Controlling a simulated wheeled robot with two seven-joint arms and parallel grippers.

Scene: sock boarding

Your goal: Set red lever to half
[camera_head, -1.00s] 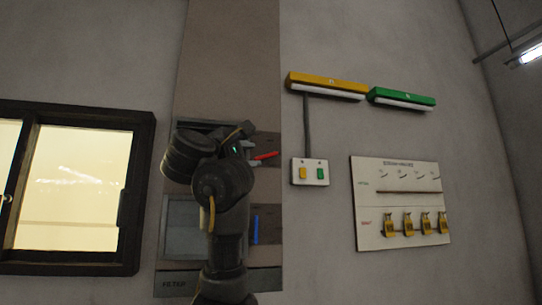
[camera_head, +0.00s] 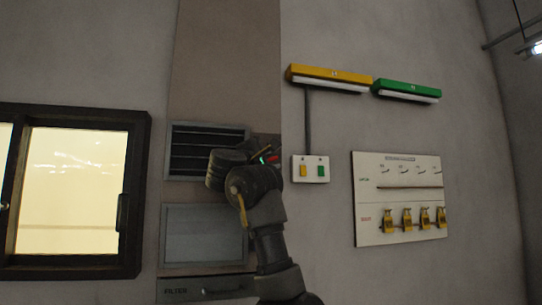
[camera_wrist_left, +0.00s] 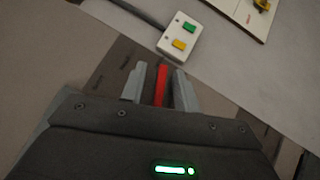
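The red lever (camera_wrist_left: 161,85) lies between the two grey fingers of my left gripper (camera_wrist_left: 160,75) in the left wrist view. A narrow gap shows on each side of it, so the gripper is open around the lever. In the head view my left gripper (camera_head: 268,154) is at the right side of the wall panel, and only a bit of the red lever (camera_head: 275,156) shows beside it. My arm hides most of the lever's mount there. My right gripper is not in view.
A switch box (camera_head: 311,169) with yellow and green buttons is just right of the gripper; it also shows in the left wrist view (camera_wrist_left: 180,37). A dark vent (camera_head: 190,150) is to the left. A white board (camera_head: 400,180) with several yellow tags hangs further right.

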